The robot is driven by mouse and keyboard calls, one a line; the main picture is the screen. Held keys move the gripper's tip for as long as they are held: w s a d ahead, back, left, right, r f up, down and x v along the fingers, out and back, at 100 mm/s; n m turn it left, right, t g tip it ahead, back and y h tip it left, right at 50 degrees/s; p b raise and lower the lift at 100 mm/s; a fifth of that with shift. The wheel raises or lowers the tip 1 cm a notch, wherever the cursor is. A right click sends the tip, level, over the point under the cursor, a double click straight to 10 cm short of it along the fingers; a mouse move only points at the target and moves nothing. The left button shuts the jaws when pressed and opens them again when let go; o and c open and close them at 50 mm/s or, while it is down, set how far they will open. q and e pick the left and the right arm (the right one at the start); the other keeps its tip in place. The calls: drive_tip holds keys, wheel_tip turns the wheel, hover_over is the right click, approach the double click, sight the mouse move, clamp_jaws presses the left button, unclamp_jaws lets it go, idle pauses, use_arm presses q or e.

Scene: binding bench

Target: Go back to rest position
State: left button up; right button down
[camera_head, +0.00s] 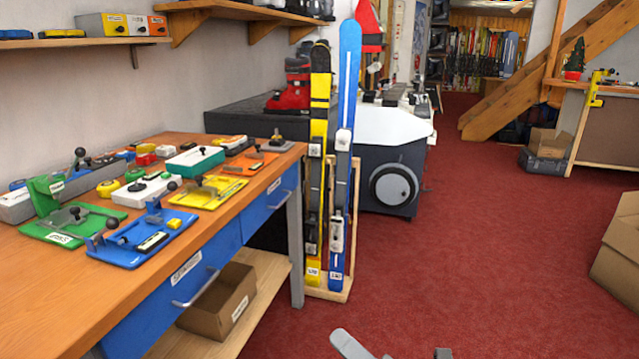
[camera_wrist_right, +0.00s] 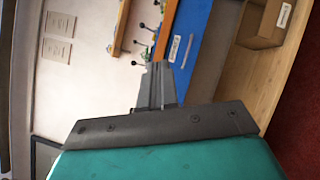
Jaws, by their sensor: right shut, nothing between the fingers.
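My right gripper (camera_wrist_right: 157,68) shows in the right wrist view with its two dark grey fingers together and nothing between them. Its fingers stand in front of the bench edge and blue drawer front, with clear air around them. In the head view only small grey pieces of my own body show at the bottom edge, over the red carpet. My left gripper is in neither view. The wooden workbench (camera_head: 60,300) stands at the left with blue drawers (camera_head: 182,305). It also shows in the wrist view, turned on its side, with a drawer front (camera_wrist_right: 188,35).
Several coloured jigs, such as a green one (camera_head: 75,222) and a blue one (camera_head: 140,245), lie on the bench. A cardboard box (camera_head: 220,302) sits on the lower shelf. Yellow skis (camera_head: 318,150) and blue skis (camera_head: 345,130) stand beyond the bench. Red carpet (camera_head: 480,240) is open at the right.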

use_arm(q)
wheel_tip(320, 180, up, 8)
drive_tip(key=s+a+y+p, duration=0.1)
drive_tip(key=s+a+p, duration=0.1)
drive_tip(key=p, duration=0.8)
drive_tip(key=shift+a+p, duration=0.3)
drive_tip(key=shift+p, duration=0.05)
use_arm(e)
drive_tip(key=s+d+f+m+g+h, duration=0.1)
drive_tip(key=s+d+f+m+h, duration=0.2)
drive_tip(key=m, duration=1.1)
drive_tip(key=s+d+f+m+g+h, duration=0.2)
drive_tip(key=s+d+m+h, duration=0.6)
drive_tip(key=m, duration=0.6)
drive_tip(key=s+d, duration=0.2)
drive_tip(key=s, duration=0.1)
drive_tip(key=shift+d+f+m+g+h, duration=0.25)
drive_tip(key=shift+f+m+g+h, duration=0.05)
drive_tip(key=shift+f, duration=0.1)
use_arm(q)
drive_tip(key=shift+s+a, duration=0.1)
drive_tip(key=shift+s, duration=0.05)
use_arm(e)
drive_tip(key=shift+a, duration=0.1)
